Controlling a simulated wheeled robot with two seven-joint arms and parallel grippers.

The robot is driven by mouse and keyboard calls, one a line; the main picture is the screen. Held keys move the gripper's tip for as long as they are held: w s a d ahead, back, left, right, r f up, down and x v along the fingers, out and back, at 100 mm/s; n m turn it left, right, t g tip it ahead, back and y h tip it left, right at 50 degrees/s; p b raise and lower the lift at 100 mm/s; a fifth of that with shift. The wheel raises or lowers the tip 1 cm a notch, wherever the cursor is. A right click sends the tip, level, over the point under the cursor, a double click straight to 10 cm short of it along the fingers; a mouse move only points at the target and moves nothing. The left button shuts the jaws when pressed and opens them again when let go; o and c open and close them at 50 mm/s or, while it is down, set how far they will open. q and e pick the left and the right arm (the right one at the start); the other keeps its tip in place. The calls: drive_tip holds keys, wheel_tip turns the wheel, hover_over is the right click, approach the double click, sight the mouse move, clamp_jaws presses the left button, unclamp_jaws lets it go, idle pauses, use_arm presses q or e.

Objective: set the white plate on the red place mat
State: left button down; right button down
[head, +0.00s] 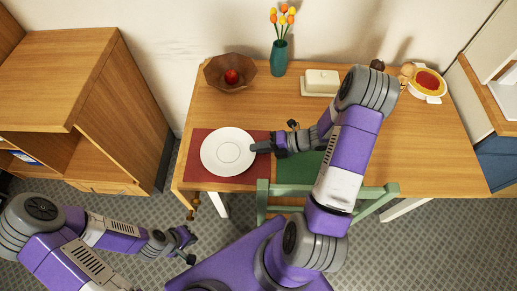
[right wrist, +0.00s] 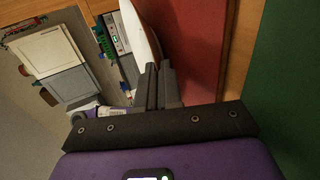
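The white plate (head: 226,152) is over the red place mat (head: 197,174) at the table's front left. My right gripper (head: 262,147) is at the plate's right rim. In the right wrist view, my right gripper's fingers (right wrist: 159,85) are close together on the rim of the plate (right wrist: 143,30), seen nearly edge-on. The red mat (right wrist: 200,45) lies to its right there. I cannot tell whether the plate touches the mat. My left gripper (head: 187,246) is open and empty, low in front of the table.
A green mat (head: 300,168) lies right of the red one, partly behind my right arm. A green chair (head: 263,200) stands at the front edge. A bowl with a red fruit (head: 231,76), a teal vase (head: 279,60) and a butter dish (head: 320,82) stand along the back.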

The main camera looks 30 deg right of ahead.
drive_tip(key=shift+r, duration=0.1)
drive_tip(key=shift+f, duration=0.2)
drive_tip(key=c, duration=1.6)
unclamp_jaws()
drive_tip(key=shift+r, duration=0.2)
drive_tip(key=p+v, duration=0.3)
drive_tip(key=v, duration=0.9)
drive_tip(key=shift+f+p, duration=0.1)
drive_tip(key=shift+p, duration=0.25)
